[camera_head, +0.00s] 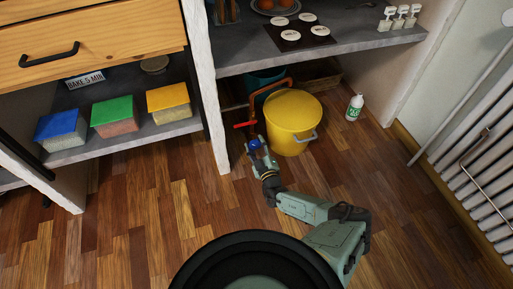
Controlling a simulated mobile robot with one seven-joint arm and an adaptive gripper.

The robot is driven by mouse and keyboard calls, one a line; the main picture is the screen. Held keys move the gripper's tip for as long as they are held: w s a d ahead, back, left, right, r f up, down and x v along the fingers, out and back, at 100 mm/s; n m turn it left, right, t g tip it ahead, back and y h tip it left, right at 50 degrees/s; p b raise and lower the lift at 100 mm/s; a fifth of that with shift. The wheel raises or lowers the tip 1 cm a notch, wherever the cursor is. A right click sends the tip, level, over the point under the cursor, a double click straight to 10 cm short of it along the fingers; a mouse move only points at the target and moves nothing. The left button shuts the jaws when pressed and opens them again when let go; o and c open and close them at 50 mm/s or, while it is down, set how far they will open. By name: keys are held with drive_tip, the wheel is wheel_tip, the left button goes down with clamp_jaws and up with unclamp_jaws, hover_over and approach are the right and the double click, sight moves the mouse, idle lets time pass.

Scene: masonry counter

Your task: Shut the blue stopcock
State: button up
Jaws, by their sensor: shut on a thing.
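The blue stopcock (255,144) is a small blue part low in front of the counter's opening, left of the yellow bucket. My gripper (257,150) reaches it from the front, with its fingers around the blue part, and is shut on it. The fingers and wrist hide most of the stopcock's body, so its exact handle angle cannot be told. A copper-orange pipe (267,88) bends down just behind it, with a red handle (244,125) above and left of the blue part.
A yellow lidded bucket (293,118) stands close to the right of my gripper. A white and green bottle (355,107) stands on the floor further right. The white counter post (207,90) is close on the left. The wooden floor in front is clear.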

drive_tip(key=shift+m, duration=0.3)
drive_tip(key=o, duration=1.1)
drive_tip(key=shift+o, duration=0.2)
drive_tip(key=shift+s, duration=0.1)
drive_tip(key=v, duration=1.2)
